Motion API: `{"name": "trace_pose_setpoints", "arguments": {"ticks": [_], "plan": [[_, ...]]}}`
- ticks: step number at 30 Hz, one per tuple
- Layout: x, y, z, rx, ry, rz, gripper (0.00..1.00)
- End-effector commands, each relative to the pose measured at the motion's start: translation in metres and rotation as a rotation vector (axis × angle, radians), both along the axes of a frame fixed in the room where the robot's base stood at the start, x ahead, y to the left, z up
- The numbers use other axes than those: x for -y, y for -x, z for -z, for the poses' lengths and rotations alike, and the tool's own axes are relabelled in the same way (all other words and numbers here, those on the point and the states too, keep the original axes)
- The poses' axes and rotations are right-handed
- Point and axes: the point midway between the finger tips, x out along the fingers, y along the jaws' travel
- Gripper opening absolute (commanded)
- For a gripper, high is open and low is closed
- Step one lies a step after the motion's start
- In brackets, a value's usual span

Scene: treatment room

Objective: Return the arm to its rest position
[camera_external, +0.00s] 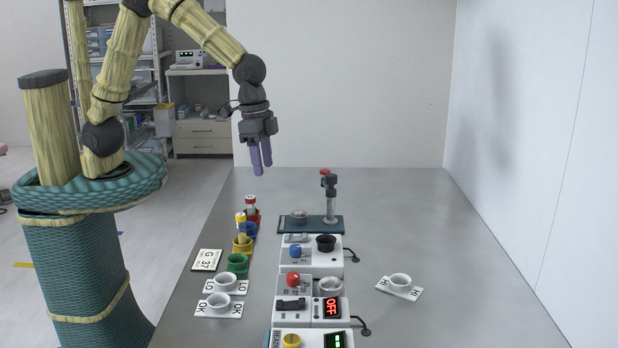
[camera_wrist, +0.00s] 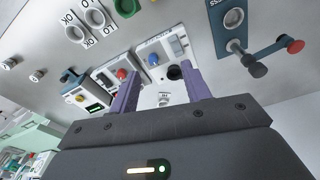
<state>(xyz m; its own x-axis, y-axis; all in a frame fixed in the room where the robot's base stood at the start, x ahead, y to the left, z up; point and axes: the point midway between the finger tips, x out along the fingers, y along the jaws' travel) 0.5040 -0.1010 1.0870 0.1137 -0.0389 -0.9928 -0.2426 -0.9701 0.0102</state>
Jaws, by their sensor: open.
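My gripper (camera_external: 261,158) hangs in the air above the far left part of the grey table (camera_external: 480,230), fingers pointing down. Its two purple fingers are apart with nothing held between them. In the wrist view my gripper (camera_wrist: 160,92) shows both fingers spread, with the table devices beyond them. My arm is bent up and over from the green base column at the left. No object touches the fingers.
Below stand a lever device (camera_external: 330,200), boxes with knobs, a red OFF display (camera_external: 333,307), and coloured cups (camera_external: 238,263). White LO (camera_external: 222,285), OK (camera_external: 219,305) and HI (camera_external: 400,287) holders lie on the table. The table's right side is mostly clear.

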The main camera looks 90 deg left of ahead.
Motion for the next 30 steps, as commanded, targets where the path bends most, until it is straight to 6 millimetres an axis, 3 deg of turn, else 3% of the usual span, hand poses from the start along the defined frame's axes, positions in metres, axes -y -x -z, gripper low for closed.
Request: {"name": "trace_pose_setpoints", "arguments": {"ticks": [3,9,15,19,30], "plan": [[-0.033,0.035,0.001,0.026,0.003,-0.066,0.48],[-0.076,0.099,0.008,0.075,0.004,-0.167,0.48],[-0.098,0.149,0.017,0.109,0.004,-0.237,0.48],[-0.101,0.158,0.019,0.113,0.004,-0.248,0.48],[-0.101,0.157,0.019,0.112,0.003,-0.246,0.48]]}}
